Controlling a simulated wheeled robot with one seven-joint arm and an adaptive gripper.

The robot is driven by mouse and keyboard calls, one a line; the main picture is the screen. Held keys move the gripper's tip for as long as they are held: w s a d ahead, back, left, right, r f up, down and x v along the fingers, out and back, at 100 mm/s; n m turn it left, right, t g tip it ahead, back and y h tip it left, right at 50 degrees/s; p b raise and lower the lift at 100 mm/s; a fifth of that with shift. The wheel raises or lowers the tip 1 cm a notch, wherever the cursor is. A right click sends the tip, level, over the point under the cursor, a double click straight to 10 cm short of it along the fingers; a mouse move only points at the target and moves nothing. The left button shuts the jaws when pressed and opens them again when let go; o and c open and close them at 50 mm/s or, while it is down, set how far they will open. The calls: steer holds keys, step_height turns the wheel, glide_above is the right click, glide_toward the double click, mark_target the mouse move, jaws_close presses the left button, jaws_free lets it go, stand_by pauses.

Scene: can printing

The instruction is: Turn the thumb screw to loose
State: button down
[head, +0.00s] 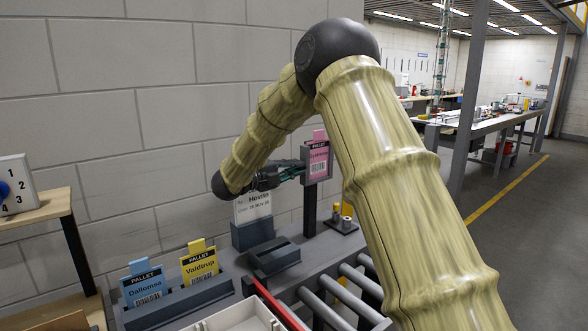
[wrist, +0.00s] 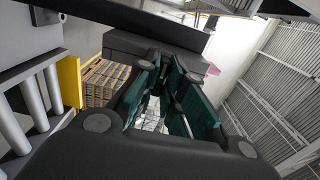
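My gripper (head: 291,173) reaches from the left toward a dark post-mounted holder (head: 308,163) with a pink pallet card (head: 320,158) on its front. In the wrist view the green finger pads of my gripper (wrist: 165,68) stand apart with a gap between them. Their tips are close to a dark box-shaped body (wrist: 125,50); I cannot tell whether they touch it. I cannot make out the thumb screw in either view; it may be hidden by the fingers.
Blue (head: 147,287) and yellow (head: 199,264) pallet cards stand in holders at the front left. A white card (head: 254,207) stands beneath my wrist. Metal rollers (head: 335,298) and a light tray (head: 240,318) lie in front. A block wall (head: 150,100) is close behind.

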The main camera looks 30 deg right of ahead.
steer(key=shift+n, duration=0.4)
steer(key=n+p, duration=1.4)
steer(key=n, duration=0.7)
steer(key=shift+n, duration=0.3)
stand_by(0.5)
steer(key=c, duration=1.5)
jaws_free()
steer(key=a, duration=0.8)
steer(key=s+a, duration=0.1)
steer(key=a, duration=0.3)
